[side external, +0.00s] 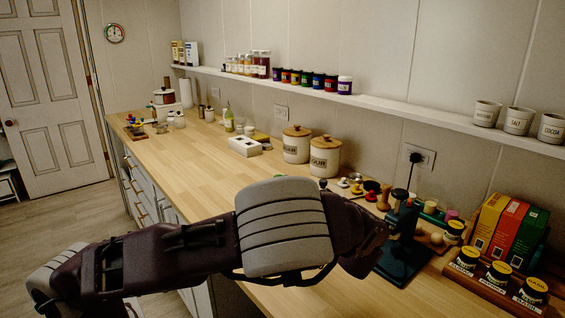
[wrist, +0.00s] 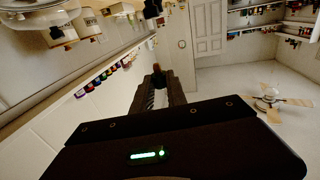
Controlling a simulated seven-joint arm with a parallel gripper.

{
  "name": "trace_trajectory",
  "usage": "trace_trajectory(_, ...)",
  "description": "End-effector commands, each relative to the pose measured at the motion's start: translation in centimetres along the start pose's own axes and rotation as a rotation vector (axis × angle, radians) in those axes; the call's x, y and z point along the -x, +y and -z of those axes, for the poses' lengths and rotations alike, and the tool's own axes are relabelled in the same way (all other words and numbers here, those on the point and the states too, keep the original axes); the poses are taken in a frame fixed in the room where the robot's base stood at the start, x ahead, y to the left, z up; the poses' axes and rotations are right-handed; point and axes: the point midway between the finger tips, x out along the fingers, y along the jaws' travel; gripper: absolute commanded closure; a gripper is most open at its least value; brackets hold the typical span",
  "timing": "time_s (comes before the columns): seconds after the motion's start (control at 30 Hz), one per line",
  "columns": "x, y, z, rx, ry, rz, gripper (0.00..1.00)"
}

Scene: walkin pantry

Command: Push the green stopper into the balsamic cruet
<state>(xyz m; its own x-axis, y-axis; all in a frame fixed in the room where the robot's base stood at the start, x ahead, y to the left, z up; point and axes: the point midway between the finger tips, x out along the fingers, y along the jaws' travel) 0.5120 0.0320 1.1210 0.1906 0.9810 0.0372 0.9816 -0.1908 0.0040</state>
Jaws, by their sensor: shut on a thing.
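My gripper (wrist: 157,85) shows in the wrist view, its fingers shut on a small dark, brownish thing (wrist: 156,68) at their tips. Its colour is too dim to tell whether it is the green stopper. In the side view my arm's end reaches over the right part of the wooden counter, and the fingertips are hidden. I cannot pick out the balsamic cruet for certain in either view. A small green cylinder (side external: 430,207) lies among the small items behind a dark green stand (side external: 402,222), right of my arm's end.
Two lidded canisters (side external: 297,147) (side external: 325,160) stand by the wall. A rack with labelled jars (side external: 499,272) and coloured boxes (side external: 495,230) is at the right. A wall shelf (side external: 400,106) runs above.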

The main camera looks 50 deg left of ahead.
Motion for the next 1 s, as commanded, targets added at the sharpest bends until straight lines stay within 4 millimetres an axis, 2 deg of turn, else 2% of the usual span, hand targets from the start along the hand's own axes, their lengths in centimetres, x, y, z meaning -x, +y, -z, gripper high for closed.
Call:
trace_trajectory(0.03, 0.0, 0.0, -0.9, -0.005, 0.007, 0.000, 1.00)
trace_trajectory(0.13, 0.0, 0.0, -1.6, -0.002, 0.011, -0.001, 1.00)
trace_trajectory(0.5, 0.3, -0.2, -1.6, -0.004, 0.022, -0.053, 1.00)
trace_trajectory(1.0, 0.4, -0.1, -6.9, -0.001, 0.021, -0.050, 1.00)
